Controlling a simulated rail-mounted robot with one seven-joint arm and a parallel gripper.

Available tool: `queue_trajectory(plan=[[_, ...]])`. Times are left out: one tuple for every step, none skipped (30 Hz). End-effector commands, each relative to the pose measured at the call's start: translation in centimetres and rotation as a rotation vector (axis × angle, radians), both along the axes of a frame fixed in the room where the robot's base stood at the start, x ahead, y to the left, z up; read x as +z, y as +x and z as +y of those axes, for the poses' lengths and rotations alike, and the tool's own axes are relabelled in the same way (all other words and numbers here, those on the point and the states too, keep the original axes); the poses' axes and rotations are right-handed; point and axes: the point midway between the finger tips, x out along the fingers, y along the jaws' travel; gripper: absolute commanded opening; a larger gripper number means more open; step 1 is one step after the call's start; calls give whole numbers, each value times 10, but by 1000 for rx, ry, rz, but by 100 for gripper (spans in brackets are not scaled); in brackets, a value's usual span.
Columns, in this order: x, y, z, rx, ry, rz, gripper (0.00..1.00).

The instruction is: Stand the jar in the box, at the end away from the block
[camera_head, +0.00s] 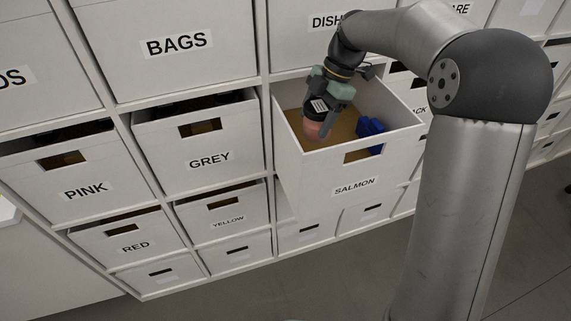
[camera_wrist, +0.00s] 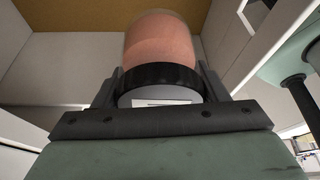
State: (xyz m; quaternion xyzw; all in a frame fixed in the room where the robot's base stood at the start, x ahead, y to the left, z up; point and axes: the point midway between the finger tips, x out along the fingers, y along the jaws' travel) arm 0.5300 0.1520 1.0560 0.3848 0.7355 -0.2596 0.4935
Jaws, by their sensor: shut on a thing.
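The jar, holding salmon-pink contents under a black lid, is at the left end of the open box in the head view (camera_head: 313,129). It fills the top middle of the wrist view (camera_wrist: 162,40). My gripper (camera_head: 318,112) reaches down into the box and is shut on the jar at its black lid, with one finger on each side in the wrist view (camera_wrist: 160,84). The white box (camera_head: 318,172), labelled SALMON, has a tan floor. The blue block (camera_head: 369,128) lies at its right end, apart from the jar. I cannot tell whether the jar touches the floor.
The SALMON box is pulled out from a white shelf unit. Boxes labelled GREY (camera_head: 208,160), PINK (camera_head: 85,190), RED (camera_head: 135,246) and YELLOW (camera_head: 228,222) stand to its left. Box walls rise close around my gripper.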

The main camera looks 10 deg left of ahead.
Motion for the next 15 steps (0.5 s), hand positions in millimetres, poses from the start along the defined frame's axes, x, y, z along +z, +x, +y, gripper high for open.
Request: queue_trajectory(plan=[[-3, -2, 1, 22, 1, 2, 40], [-6, -2, 1, 31, 2, 3, 40], [-11, -3, 1, 39, 3, 4, 40], [-16, -3, 2, 43, 4, 5, 40], [-21, -4, 2, 44, 4, 5, 40], [-30, -4, 2, 46, 4, 7, 40], [-35, -4, 2, 46, 4, 5, 40], [-41, -4, 2, 46, 4, 6, 40], [-48, -4, 2, 45, 4, 4, 40], [-52, -4, 2, 44, 4, 5, 40], [-57, -4, 2, 44, 3, 4, 40], [-61, -3, 2, 43, 4, 3, 40], [-63, -3, 2, 44, 4, 3, 40], [-65, -3, 2, 44, 4, 2, 40], [-67, -3, 2, 44, 4, 1, 40]])
